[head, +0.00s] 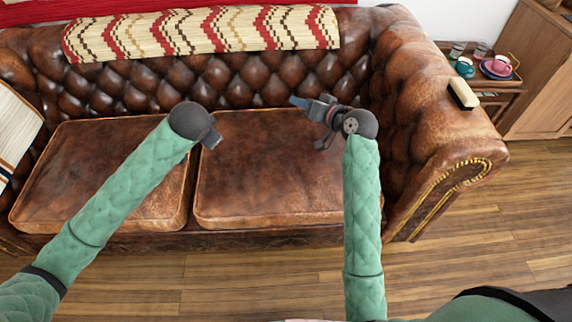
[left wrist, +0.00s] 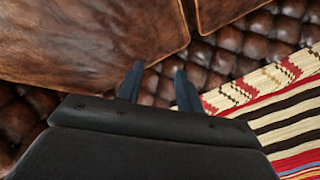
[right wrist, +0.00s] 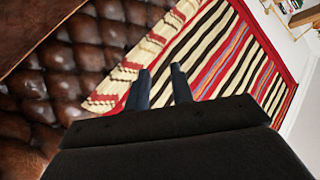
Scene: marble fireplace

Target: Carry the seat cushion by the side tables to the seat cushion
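Two brown leather seat cushions lie side by side on a tufted leather sofa in the head view. The right seat cushion (head: 275,180) is on the side nearer the wooden side table (head: 497,100); the left seat cushion (head: 95,170) is partly covered by my left arm. My left gripper (head: 212,138) is above the sofa near the seam between the cushions; its fingers (left wrist: 158,82) are apart and empty in the left wrist view. My right gripper (head: 300,103) is near the back edge of the right cushion; its fingers (right wrist: 160,86) are apart and empty in the right wrist view.
A patterned woven blanket (head: 205,32) hangs over the sofa back. A small beige-and-black object (head: 463,94) lies on the right armrest. Cups and glasses stand on the side table. A wooden cabinet (head: 545,75) is behind it. The wooden floor (head: 190,285) before the sofa is clear.

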